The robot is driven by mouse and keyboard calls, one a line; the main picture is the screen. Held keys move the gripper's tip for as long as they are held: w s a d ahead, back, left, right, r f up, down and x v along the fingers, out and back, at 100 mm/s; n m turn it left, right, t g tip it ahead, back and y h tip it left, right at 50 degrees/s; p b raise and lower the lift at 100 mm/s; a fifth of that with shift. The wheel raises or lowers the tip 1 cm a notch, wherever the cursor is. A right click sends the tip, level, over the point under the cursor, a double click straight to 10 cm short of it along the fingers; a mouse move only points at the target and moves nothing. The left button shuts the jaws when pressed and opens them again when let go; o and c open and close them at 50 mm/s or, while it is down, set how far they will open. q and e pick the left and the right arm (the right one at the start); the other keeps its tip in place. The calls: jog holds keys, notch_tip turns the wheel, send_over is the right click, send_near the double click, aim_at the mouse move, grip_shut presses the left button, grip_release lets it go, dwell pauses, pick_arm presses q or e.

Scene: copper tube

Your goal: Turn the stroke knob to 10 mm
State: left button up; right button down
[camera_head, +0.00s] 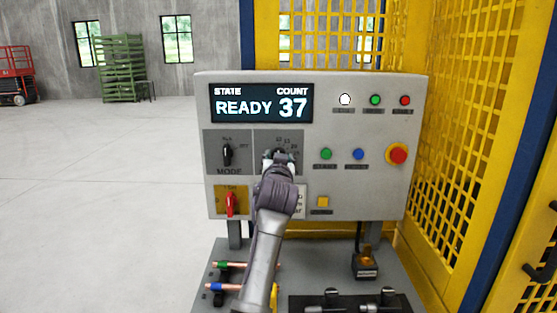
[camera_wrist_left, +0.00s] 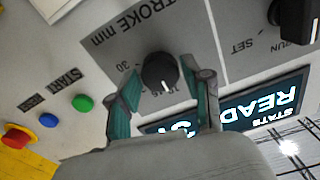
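The stroke knob (camera_wrist_left: 160,72) is a round black knob on a dark grey panel labelled "STROKE mm" in the left wrist view. Its white pointer line faces the bottom of that view, toward small scale numbers partly hidden by the gripper; I cannot tell the exact value. My left gripper (camera_wrist_left: 161,76) has its two teal-padded fingers on either side of the knob, with gaps showing between the pads and the knob. In the head view my left gripper (camera_head: 279,160) is at the stroke panel and hides the knob. My right gripper is in neither view.
The control box (camera_head: 361,177) has a display (camera_head: 261,103) reading READY 37. A mode knob (camera_head: 227,154) is left of the stroke panel, a red switch (camera_head: 230,204) below it. A red emergency button (camera_head: 397,154) is at right. Yellow mesh fencing (camera_head: 455,150) stands to the right.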

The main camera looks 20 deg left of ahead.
pick_arm(q)
jog(key=shift+o, duration=0.9)
jog(key=shift+s, duration=0.1)
jog(key=v, duration=0.7)
jog(key=shift+s+d, duration=0.1)
jog(key=shift+s, duration=0.05)
